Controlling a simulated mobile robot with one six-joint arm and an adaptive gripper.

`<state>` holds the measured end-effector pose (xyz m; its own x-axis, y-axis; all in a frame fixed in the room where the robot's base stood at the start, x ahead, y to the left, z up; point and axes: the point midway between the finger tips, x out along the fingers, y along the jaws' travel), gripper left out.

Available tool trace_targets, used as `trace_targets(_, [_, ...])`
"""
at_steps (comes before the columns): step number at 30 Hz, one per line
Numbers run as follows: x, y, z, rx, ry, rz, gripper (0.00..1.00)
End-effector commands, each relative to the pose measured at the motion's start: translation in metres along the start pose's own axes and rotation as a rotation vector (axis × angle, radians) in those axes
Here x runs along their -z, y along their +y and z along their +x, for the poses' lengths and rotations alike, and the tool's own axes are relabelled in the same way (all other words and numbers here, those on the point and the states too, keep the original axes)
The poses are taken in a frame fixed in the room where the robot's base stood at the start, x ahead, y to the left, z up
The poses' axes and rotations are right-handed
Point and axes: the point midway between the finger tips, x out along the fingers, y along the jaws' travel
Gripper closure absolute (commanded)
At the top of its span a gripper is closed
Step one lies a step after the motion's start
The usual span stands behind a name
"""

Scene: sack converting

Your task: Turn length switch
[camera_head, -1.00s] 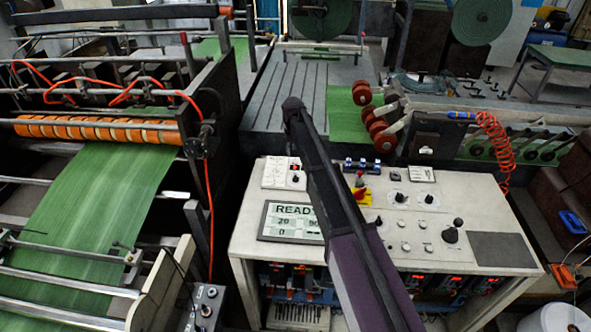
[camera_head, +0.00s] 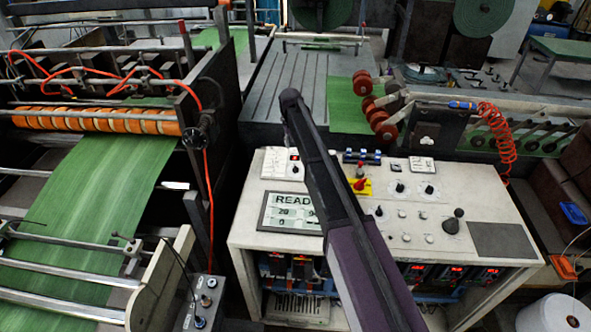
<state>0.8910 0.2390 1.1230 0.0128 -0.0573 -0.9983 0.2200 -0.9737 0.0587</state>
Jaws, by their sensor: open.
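A cream control panel (camera_head: 470,265) stands in front of me, with several dark knobs on its top. One small knob (camera_head: 296,169) sits at the upper left on a white plate beside a small red readout. Two more knobs (camera_head: 400,187) (camera_head: 429,189) sit right of the middle, and a larger black knob (camera_head: 451,226) is at the right. The labels are too small to read, so I cannot tell which is the length switch. A screen (camera_head: 290,212) reads "READ", its right side covered by my arm.
A red emergency knob on a yellow plate (camera_head: 361,187) is close to my arm. A green web (camera_head: 95,185) runs through rollers at left. Red wheels (camera_head: 378,118) and a coiled orange hose (camera_head: 499,130) are behind the panel. A grey ribbed bed (camera_head: 290,90) lies beyond.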

Motion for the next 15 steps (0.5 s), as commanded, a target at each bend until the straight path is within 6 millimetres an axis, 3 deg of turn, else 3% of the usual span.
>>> trace_targets(15, [0.000,0.000,0.044,0.000,0.000,0.000,0.51])
